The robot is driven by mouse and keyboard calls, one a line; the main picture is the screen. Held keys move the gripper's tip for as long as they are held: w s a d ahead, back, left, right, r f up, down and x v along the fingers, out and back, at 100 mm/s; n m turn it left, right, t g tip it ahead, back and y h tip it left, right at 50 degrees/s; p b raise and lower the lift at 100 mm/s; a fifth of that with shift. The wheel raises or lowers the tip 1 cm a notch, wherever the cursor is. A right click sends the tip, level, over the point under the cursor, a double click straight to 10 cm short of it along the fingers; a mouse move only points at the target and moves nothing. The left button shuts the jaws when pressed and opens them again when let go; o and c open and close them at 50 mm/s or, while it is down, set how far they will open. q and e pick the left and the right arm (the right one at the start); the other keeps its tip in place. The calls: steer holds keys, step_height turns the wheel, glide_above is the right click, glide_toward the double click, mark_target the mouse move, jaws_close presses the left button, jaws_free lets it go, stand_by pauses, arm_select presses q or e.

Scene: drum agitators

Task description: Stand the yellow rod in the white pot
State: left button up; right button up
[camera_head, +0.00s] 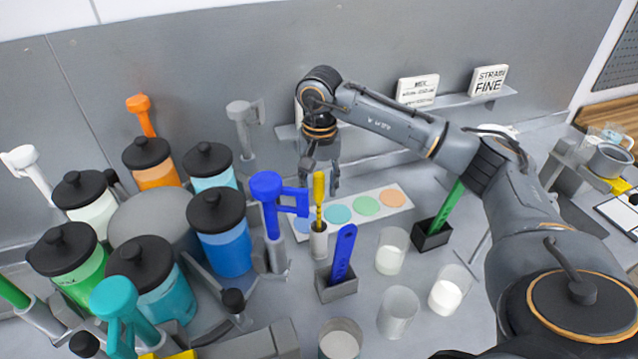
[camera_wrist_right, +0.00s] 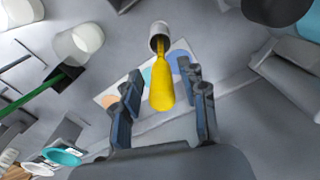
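The yellow rod (camera_head: 318,195) stands nearly upright with its lower end inside the small white pot (camera_head: 319,243). In the right wrist view the rod (camera_wrist_right: 161,88) points toward the camera, its thin end in the mouth of the pot (camera_wrist_right: 159,36). My right gripper (camera_head: 320,189) is just behind the rod in the head view, fingers pointing down. In the right wrist view its fingers (camera_wrist_right: 164,98) are spread, one on each side of the rod's wide end, with gaps and no visible contact. My left gripper is not in view.
A card with coloured discs (camera_head: 397,196) lies behind the pot. A blue paddle in a grey block (camera_head: 337,288) stands in front. A blue agitator (camera_head: 270,215) and black-lidded jars stand left. White cups (camera_head: 391,250) and a green paddle (camera_head: 446,212) are right.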

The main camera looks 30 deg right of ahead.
steer(key=shift+r, duration=0.2)
steer(key=shift+w+r, duration=0.1)
steer(key=shift+r, duration=0.15)
step_height(320, 180, up, 5)
steer(key=b, duration=0.2)
steer(key=shift+r+b, duration=0.1)
steer(key=shift+b, duration=0.3)
step_height(320, 180, up, 6)
steer(key=shift+r, duration=0.1)
